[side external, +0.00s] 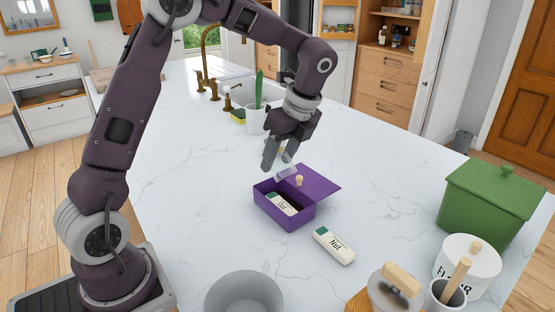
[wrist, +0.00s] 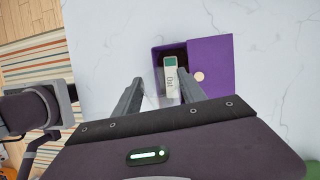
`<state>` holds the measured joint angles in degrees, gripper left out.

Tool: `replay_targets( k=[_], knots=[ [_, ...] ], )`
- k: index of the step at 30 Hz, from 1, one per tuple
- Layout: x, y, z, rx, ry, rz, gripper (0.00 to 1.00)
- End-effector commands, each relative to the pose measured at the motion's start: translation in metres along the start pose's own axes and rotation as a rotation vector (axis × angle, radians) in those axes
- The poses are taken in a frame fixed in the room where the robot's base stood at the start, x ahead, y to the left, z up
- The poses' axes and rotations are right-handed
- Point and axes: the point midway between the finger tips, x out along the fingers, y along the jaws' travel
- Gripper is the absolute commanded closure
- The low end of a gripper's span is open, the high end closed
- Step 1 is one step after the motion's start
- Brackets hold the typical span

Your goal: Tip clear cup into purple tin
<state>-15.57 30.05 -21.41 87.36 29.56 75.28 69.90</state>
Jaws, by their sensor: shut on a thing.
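The purple tin (side external: 285,213) stands on the marble counter with its lid swung open to the right. A white and green carton (side external: 281,203) lies inside it; both the tin (wrist: 205,60) and carton (wrist: 171,78) show in the wrist view. My gripper (side external: 278,160) is shut on the clear cup (side external: 287,172), just above the tin's back edge. The cup looks tilted and is hard to make out. In the wrist view the fingers of my gripper (wrist: 160,83) stand apart around the faint cup (wrist: 151,100). The cup's contents cannot be told.
A carton marked Nut (side external: 334,245) lies right of the tin. A grey bowl (side external: 243,293), a flour jar (side external: 467,268) and a green bin (side external: 491,200) stand around the front and right. A white pot (side external: 256,119) and sponge (side external: 238,116) are behind.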

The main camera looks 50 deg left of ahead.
Motion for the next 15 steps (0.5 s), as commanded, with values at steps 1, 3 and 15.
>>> replay_targets(
  k=[1, 3, 15],
  knots=[
    [-0.004, 0.000, -0.006, -0.027, -0.082, 0.007, 0.98],
    [-0.009, 0.003, -0.010, -0.098, -0.224, 0.026, 0.98],
    [-0.022, 0.002, -0.029, -0.337, -0.796, 0.222, 0.98]
  ],
)
